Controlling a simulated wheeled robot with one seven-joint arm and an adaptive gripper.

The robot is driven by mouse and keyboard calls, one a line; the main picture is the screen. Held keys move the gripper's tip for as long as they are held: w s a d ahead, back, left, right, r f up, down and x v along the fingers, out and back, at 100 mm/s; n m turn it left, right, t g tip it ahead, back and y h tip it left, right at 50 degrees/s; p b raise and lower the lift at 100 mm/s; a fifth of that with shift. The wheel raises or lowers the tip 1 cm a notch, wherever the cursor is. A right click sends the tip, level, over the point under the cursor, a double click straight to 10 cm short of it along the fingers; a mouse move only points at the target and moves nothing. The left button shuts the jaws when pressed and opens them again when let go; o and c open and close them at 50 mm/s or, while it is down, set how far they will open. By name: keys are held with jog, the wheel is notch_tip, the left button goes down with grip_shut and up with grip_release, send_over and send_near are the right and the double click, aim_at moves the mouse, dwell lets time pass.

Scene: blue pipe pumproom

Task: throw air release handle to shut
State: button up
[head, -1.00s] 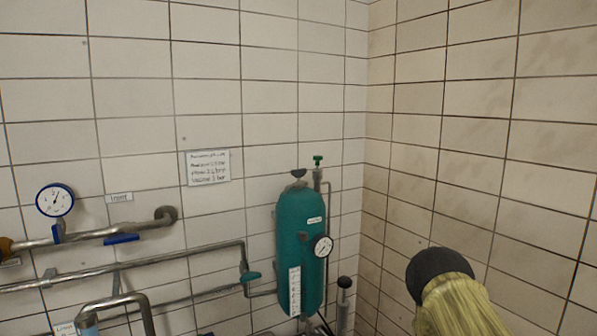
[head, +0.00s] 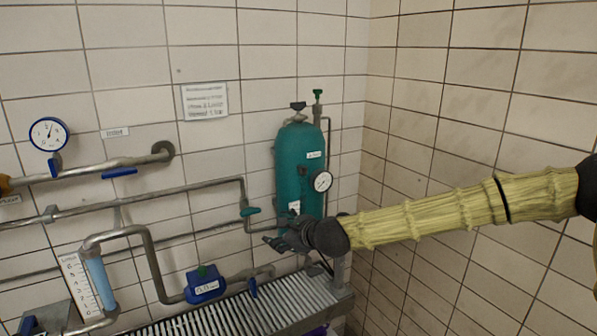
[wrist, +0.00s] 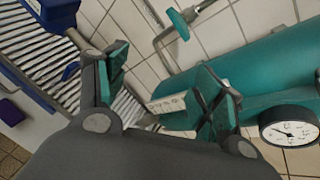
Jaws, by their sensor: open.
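The teal air vessel (head: 289,172) stands upright against the tiled wall. On its top is a small dark handle (head: 298,105), and a green valve handle (head: 318,94) tops a thin pipe beside it. A teal lever (head: 250,211) sits on the pipe left of the vessel. I cannot tell which is the air release handle. My gripper (head: 272,242) is in front of the vessel's lower part, pointing left, below the teal lever. In the wrist view my gripper (wrist: 162,75) is open and empty between its fingers. The vessel (wrist: 262,70) and teal lever (wrist: 179,24) lie beyond it.
A gauge (head: 322,181) is on the vessel's right side. A slatted grey bench (head: 225,318) lies below. Grey pipes, a blue valve box (head: 203,284) and a flow tube (head: 98,281) crowd the lower left.

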jog(key=w+d+r+m+t, duration=0.1)
jog(key=w+d+r+m, duration=0.1)
jog(key=r, duration=0.5)
jog(key=w+d+r+m+t, duration=0.1)
jog(key=w+r, duration=0.2)
jog(key=r, duration=0.3)
jog(key=m+t+y, duration=0.1)
jog(key=m+t, duration=0.2)
jog(key=m, duration=0.2)
send_near(299, 104)
jog(key=p+x, duration=0.3)
jog(key=x, duration=0.7)
jog(key=shift+w+a, duration=0.1)
jog(key=shift+w, duration=0.2)
jog(key=c, duration=1)
